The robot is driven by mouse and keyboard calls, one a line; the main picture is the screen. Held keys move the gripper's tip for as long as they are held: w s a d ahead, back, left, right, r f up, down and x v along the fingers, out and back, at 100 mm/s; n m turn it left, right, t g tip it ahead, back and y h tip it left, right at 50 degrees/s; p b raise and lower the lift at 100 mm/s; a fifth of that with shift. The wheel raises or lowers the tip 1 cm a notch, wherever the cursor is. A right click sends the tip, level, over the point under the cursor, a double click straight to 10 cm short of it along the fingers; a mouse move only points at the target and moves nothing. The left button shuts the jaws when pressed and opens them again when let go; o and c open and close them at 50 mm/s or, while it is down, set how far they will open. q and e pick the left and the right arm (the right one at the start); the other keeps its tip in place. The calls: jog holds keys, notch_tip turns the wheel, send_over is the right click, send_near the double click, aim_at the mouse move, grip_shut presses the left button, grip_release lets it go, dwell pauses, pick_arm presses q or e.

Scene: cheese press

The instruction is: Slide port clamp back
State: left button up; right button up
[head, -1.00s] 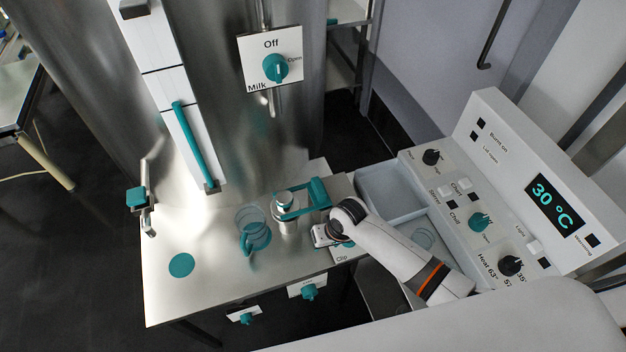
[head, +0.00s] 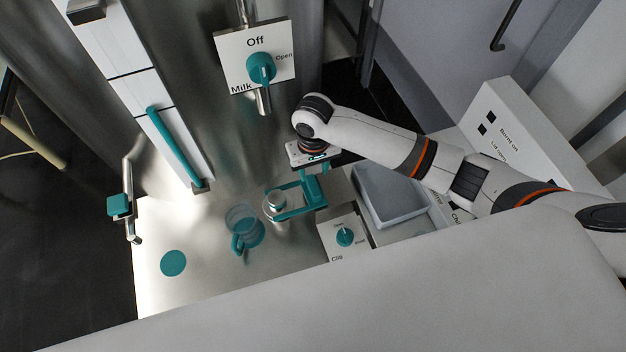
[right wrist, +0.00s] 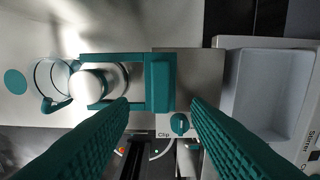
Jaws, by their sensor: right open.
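The port clamp is a teal rectangular frame (head: 313,190) with a raised block at its right end. It lies around a small metal cylinder (head: 276,200) on the steel table. In the right wrist view the clamp's block (right wrist: 160,86) shows just beyond my fingers, with the cylinder's pale round top (right wrist: 87,86) to its left. My right gripper (head: 316,160) is just above and behind the clamp's right end, seemingly apart from it. My left gripper is not in view.
A clear cup with a teal handle (head: 243,231) stands left of the cylinder. A Clip knob box (head: 344,237) is in front of the clamp. A grey basin (head: 390,195) is to the right. The Milk valve panel (head: 256,58) is behind. A teal disc (head: 173,263) marks clear table.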

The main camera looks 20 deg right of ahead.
aim_at(314, 185)
notch_tip(314, 185, down, 4)
jog(key=shift+s+r, duration=0.1)
jog(key=shift+r, duration=0.05)
jog(key=f, duration=0.4)
jog(key=shift+w, duration=0.3)
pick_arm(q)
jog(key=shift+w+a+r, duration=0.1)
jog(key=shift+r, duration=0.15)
pick_arm(e)
jog(key=shift+s+f, duration=0.1)
jog(key=shift+f, duration=0.3)
grip_shut()
